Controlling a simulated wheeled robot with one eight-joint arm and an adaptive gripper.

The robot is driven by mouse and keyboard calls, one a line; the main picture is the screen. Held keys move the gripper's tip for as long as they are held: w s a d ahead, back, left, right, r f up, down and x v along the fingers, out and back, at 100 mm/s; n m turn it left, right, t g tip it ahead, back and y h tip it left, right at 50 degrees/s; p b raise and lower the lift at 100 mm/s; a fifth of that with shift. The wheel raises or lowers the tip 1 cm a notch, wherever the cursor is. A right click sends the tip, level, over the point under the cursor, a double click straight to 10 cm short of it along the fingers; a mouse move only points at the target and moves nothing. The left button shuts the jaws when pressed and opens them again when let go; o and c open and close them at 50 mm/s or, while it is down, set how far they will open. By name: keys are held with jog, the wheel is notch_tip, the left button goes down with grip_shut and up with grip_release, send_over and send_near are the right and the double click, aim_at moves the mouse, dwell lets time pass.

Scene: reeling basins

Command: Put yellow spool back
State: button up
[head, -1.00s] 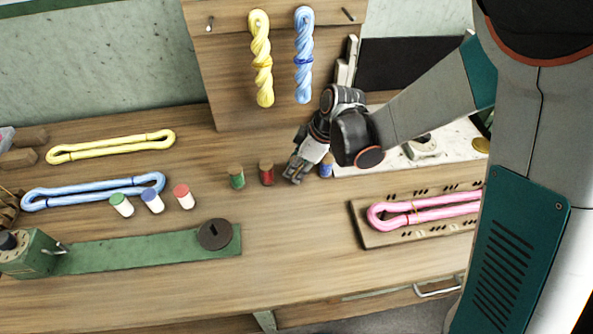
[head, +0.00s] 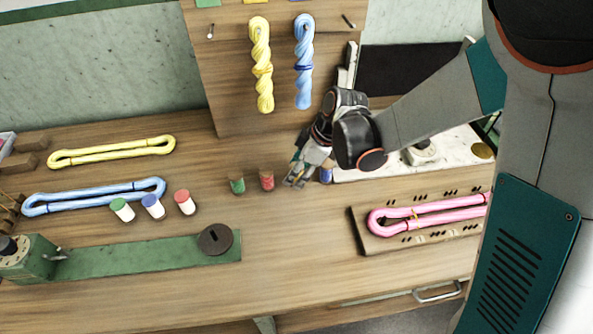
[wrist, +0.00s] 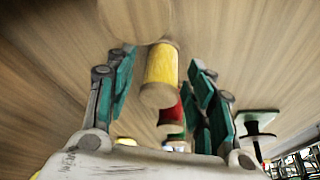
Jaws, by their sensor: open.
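The yellow spool (wrist: 161,66) shows in the wrist view between my two fingers, with visible gaps on both sides. It has pale wooden ends and appears to stand on the wooden table. My gripper (wrist: 164,60) is open around it. In the head view my gripper (head: 294,182) is low over the table, between the red spool (head: 267,181) and the blue spool (head: 326,174), and hides the yellow spool. The green spool (head: 237,184) stands left of the red one.
A green bar device (head: 140,257) lies in front. A board with a pink skein (head: 425,213) is at right. Yellow and blue skeins hang on the back panel (head: 225,90).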

jog(key=w+p+v, duration=0.1)
jog(key=p+v, duration=0.2)
jog(key=v, duration=0.8)
jog(key=s+d+r+m+t+h, duration=0.2)
jog(key=s+d+r+m+t, duration=0.1)
jog(key=s+d+r+m, duration=0.3)
jog(key=s+d+r+m+t+h, duration=0.2)
jog(key=s+d+r+m, duration=0.4)
jog(key=s+d+m, duration=0.4)
jog(key=d+t, duration=0.1)
jog(key=d, duration=0.3)
jog(key=shift+d+t, duration=0.3)
jog(key=shift+d, duration=0.1)
